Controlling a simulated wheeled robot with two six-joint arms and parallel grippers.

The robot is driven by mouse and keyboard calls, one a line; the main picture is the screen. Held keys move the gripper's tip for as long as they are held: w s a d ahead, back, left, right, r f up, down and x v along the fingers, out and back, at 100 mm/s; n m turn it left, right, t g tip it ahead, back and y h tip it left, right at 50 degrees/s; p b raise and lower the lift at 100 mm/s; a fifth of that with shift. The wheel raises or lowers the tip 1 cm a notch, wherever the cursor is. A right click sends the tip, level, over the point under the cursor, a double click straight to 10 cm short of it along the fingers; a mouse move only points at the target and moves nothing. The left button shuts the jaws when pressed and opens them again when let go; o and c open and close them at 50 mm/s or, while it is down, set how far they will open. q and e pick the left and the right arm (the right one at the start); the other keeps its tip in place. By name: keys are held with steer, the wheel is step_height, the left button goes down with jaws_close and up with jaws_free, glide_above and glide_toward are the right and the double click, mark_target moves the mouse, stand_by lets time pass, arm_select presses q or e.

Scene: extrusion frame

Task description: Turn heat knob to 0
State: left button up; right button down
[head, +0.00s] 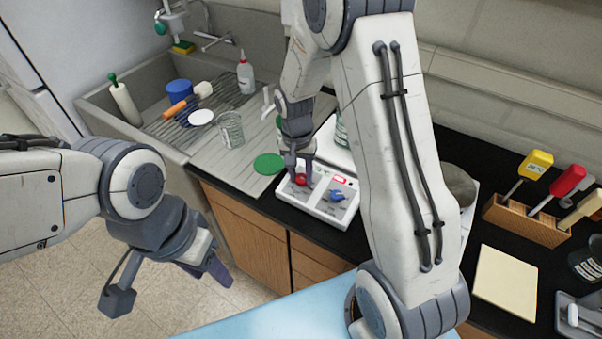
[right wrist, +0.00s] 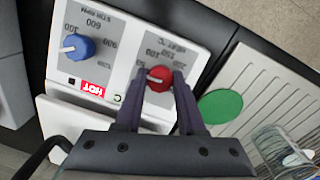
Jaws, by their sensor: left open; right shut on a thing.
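The hotplate (head: 329,206) is a white unit on the black counter with a red knob and a blue knob on its sloped front. The red heat knob (right wrist: 158,78) sits between the fingers of my right gripper (right wrist: 160,90), which is shut on it. In the head view the red knob (head: 300,180) shows just below my right gripper (head: 301,172). The blue stir knob (right wrist: 79,46) is beside it, free; it also shows in the head view (head: 337,196). The heat dial's numbers are partly readable around the knob. My left gripper (head: 212,265) is open and empty, low at the left, away from the hotplate.
A green disc (head: 269,164) lies left of the hotplate, by a glass beaker (head: 230,130) on the drainboard. The sink area holds a squeeze bottle (head: 245,76) and a blue cup (head: 179,92). A wooden rack (head: 525,222) and a pale pad (head: 505,282) lie right.

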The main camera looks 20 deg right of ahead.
steer(key=n+h, duration=0.1)
steer(key=n, duration=0.4)
steer(key=shift+w, duration=0.15)
steer(key=shift+a+n, duration=0.1)
steer(key=shift+n, duration=0.2)
steer(key=shift+r, duration=0.1)
steer(key=c, duration=0.5)
jaws_free()
steer(key=shift+r, duration=0.4)
step_height(320, 180, up, 9)
steer(key=a+b, duration=0.1)
steer(key=shift+w+a+r+b, duration=0.2)
steer(key=shift+w+a+b, duration=0.05)
steer(key=shift+w+b, duration=0.1)
